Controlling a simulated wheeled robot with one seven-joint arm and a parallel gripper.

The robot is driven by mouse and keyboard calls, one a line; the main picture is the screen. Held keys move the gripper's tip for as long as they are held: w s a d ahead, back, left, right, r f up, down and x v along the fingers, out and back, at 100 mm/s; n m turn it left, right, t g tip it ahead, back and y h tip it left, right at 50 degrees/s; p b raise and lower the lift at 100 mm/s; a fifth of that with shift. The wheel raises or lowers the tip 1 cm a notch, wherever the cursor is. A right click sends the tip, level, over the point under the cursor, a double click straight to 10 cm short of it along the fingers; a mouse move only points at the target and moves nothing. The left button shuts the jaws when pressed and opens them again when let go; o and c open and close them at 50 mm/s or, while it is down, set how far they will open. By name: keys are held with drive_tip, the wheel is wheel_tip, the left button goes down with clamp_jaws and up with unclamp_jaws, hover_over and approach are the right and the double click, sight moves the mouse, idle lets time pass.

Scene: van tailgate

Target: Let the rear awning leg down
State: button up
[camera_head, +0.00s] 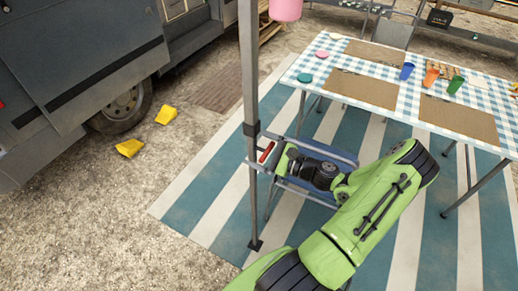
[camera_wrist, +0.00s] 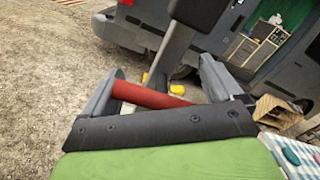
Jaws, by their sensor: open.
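The awning leg (camera_head: 249,80) is a grey upright pole left of my arm, with a dark collar (camera_head: 251,130) partway up and a dark foot (camera_head: 254,244) at its lower end. A red lever (camera_head: 265,153) shows just below the collar, to the right of the pole. My gripper (camera_head: 262,156) is at the lever's height beside the pole. In the wrist view the red lever (camera_wrist: 150,97) lies across the space between the two open grey fingers. The pole (camera_wrist: 172,55) and the black collar (camera_wrist: 200,12) rise beyond it. Whether a finger touches the lever is unclear.
A table with a checked cloth (camera_head: 325,48), mats and cups stands at the right. A blue folding chair (camera_head: 326,152) is behind my gripper. A striped mat (camera_head: 200,195) covers the ground. The van (camera_head: 75,60) and yellow chocks (camera_head: 129,148) are left, with open gravel in front.

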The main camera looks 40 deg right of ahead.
sight(256, 172)
drive_tip(key=c, duration=1.4)
wheel_tip(256, 172, down, 12)
drive_tip(key=b, duration=0.6)
drive_tip(key=shift+a+f+b, duration=0.1)
drive_tip(key=shift+b, duration=0.25)
drive_tip(key=o, duration=1.4)
drive_tip(key=p+v, duration=0.1)
drive_tip(key=v, duration=1.5)
